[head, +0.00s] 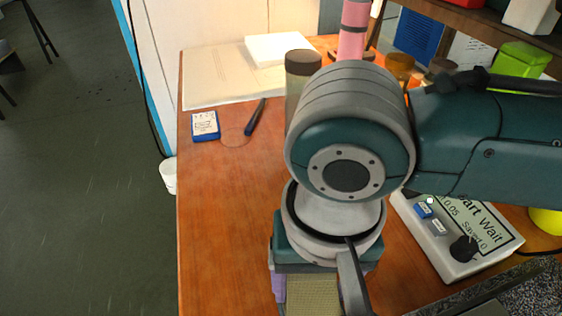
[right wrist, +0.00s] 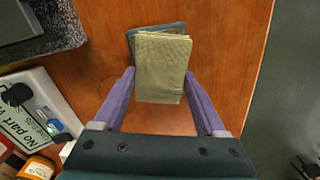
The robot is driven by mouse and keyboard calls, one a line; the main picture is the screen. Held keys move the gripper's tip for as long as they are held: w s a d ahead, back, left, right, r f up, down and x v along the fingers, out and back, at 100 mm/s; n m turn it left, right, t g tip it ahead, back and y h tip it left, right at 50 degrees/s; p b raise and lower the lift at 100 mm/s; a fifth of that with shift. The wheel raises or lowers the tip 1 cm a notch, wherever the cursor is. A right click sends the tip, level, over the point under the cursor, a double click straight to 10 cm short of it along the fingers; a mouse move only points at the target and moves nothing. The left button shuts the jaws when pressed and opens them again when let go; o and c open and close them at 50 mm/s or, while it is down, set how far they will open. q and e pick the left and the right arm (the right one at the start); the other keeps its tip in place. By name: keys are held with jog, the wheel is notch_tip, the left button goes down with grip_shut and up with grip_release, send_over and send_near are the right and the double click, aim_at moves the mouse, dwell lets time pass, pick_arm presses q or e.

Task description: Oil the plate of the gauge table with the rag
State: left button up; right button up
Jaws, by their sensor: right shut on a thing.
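My right gripper (right wrist: 159,82) has purple fingers and is shut on the rag (right wrist: 163,62), an olive-green folded cloth. A dark blue-grey edge shows behind the rag in the right wrist view; I cannot tell whether it belongs to it. In the head view the rag (head: 313,296) hangs below my right wrist at the bottom, over the wooden bench. A speckled dark stone block with a grey top, apparently the gauge table (right wrist: 66,36), is at the upper left of the right wrist view, apart from the rag. Its speckled surface (head: 538,286) shows at the bottom right of the head view. My left gripper is out of view.
A control box (head: 455,240) with a display and knob stands beside the stone block. A small blue-and-white box (head: 205,126), a dark pen-like tool (head: 255,117) and papers (head: 215,80) lie on the bench (head: 220,220). The bench's left front is clear.

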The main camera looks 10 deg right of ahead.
aim_at(313, 290)
jog(key=shift+f, duration=0.1)
dwell(0.7)
jog(key=shift+d+p, duration=0.1)
jog(key=shift+p, duration=0.25)
dwell(0.5)
notch_tip(313, 290, up, 6)
jog(key=p, duration=0.7)
jog(key=shift+f, duration=0.25)
jog(key=shift+r+p, duration=0.85)
jog(key=shift+p, duration=0.2)
